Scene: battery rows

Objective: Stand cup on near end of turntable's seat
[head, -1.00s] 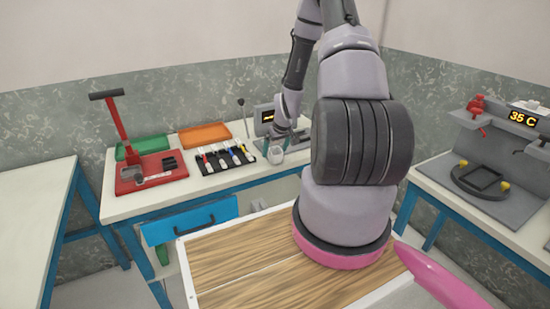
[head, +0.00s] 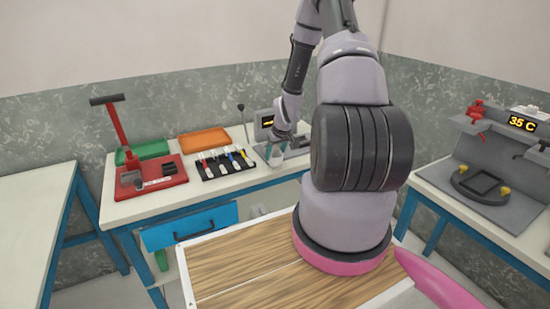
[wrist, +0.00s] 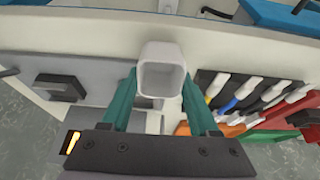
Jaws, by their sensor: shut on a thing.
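The white cup (head: 276,161) is a small squarish open vessel. It is between the teal fingers of my gripper (head: 275,150), which are shut on it, over the front right part of the back bench. In the wrist view the cup (wrist: 161,62) shows its empty inside, with a finger of my gripper (wrist: 160,80) on each side. I cannot tell how far it is above the bench. A dark ring-like fixture with a square frame and yellow knobs (head: 456,188), possibly the turntable with its seat, is on the grey station at the right, well away from the cup.
On the back bench (head: 130,209) are a red lever press (head: 165,181), a black rack (head: 222,172) of coloured-handled items, and green (head: 142,150) and orange (head: 203,139) trays. A grey device with a display (head: 264,122) is close behind my gripper. The left bench (head: 35,195) is bare.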

